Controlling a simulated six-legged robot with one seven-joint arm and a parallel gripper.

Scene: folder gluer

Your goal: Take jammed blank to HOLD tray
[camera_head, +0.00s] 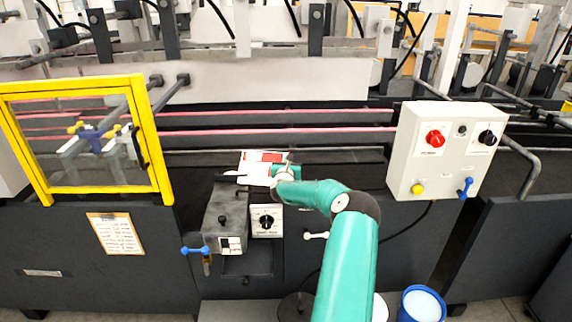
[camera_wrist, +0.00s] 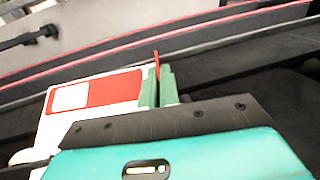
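The blank (camera_head: 257,172) is a white card with a red panel, at the machine's front below the red belts. It also shows in the wrist view (camera_wrist: 98,92), left of my fingers. My gripper (camera_head: 285,172) is at its right edge. In the wrist view, my green fingertips (camera_wrist: 161,88) are close together with a thin red upright edge between them, which looks like part of the blank. Much of the blank's lower side is hidden behind my gripper body. I cannot make out a tray marked HOLD in either view.
A grey box (camera_head: 225,222) and a white dial box (camera_head: 266,221) stand just below the blank. A yellow-framed guard (camera_head: 160,150) is at left, a white control box (camera_head: 445,150) at right. A blue bucket (camera_head: 422,305) stands at the lower right. Red belts (camera_head: 330,131) run behind.

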